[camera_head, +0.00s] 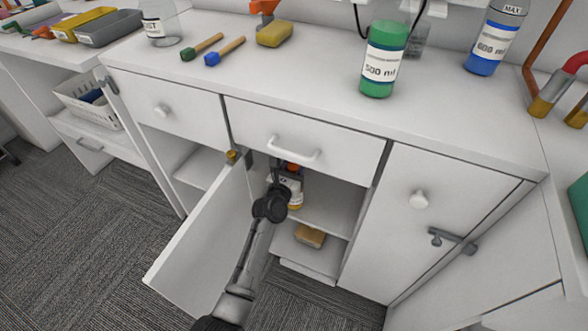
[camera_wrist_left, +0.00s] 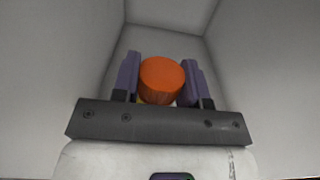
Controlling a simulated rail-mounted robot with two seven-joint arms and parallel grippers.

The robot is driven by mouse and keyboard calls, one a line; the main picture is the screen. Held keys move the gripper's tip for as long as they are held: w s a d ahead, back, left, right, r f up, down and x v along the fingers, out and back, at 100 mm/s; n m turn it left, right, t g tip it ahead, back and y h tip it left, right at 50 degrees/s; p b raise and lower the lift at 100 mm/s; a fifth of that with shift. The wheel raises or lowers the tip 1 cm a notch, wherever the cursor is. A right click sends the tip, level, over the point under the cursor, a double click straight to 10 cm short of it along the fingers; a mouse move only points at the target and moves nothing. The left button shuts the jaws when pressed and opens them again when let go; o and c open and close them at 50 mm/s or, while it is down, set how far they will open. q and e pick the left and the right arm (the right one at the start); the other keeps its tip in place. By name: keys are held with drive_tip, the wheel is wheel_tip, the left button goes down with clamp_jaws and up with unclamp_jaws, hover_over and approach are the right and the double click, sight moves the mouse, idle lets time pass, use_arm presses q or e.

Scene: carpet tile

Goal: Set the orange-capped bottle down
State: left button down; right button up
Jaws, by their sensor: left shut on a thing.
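The orange-capped bottle (camera_wrist_left: 161,80) is between the two fingers of my left gripper (camera_wrist_left: 161,82) in the left wrist view, its round cap facing the camera. In the head view the orange cap (camera_head: 292,166) shows just under the drawer, inside the open cabinet compartment. My left gripper (camera_head: 284,179) reaches into that compartment and is shut on the bottle. Most of the bottle's body is hidden by the gripper and arm, so I cannot tell whether its base touches the shelf (camera_head: 325,219). My right gripper is not in view.
The open cabinet door (camera_head: 203,245) stands left of my arm. The drawer (camera_head: 345,148) hangs over the compartment. A tan sponge-like block (camera_head: 310,236) lies on the lower level. The shelf looks clear right of the gripper. A green bottle (camera_head: 384,60) stands on the countertop.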

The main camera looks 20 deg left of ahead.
use_arm(q)
drive_tip(key=shift+w+r, duration=0.15)
drive_tip(key=c, duration=0.6)
unclamp_jaws()
drive_tip(key=shift+f, duration=0.25)
drive_tip(key=shift+c, duration=0.2)
drive_tip(key=shift+r, duration=0.1)
drive_tip(key=shift+s+r, duration=0.1)
drive_tip(key=shift+s, duration=0.1)
drive_tip(key=s+p, duration=0.5)
drive_tip(key=s, duration=0.6)
drive_tip(key=shift+s+a, duration=0.25)
drive_tip(key=shift+s, duration=0.15)
